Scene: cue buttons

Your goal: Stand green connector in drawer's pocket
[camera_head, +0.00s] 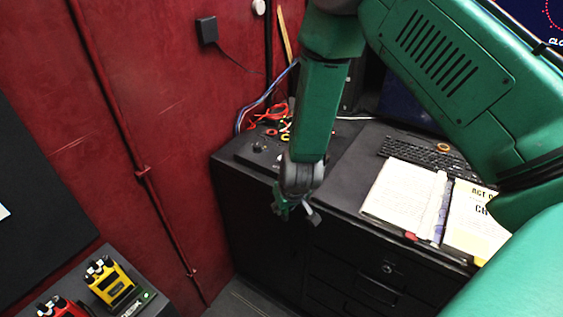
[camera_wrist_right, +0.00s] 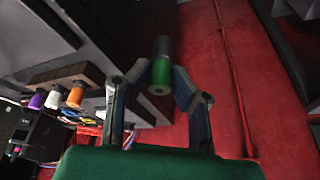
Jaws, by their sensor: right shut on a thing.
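My right gripper (camera_head: 296,208) hangs in front of the dark cabinet, below the level of its top. In the wrist view the same gripper (camera_wrist_right: 161,84) is shut on the green connector (camera_wrist_right: 160,76), a short cylinder with a grey far part, held between the two fingertips. In the head view a small green piece at the gripper is probably this connector (camera_head: 281,204). The cabinet's drawer fronts (camera_head: 345,268) look closed in the head view, and I see no pocket. My left gripper is out of view.
A wooden rack (camera_wrist_right: 62,75) holds purple, white and orange connectors in the wrist view. An open book (camera_head: 402,192) and keyboard (camera_head: 430,155) lie on the cabinet top. Coloured cables (camera_head: 262,118) lie behind. Yellow (camera_head: 110,284) and red devices stand at lower left.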

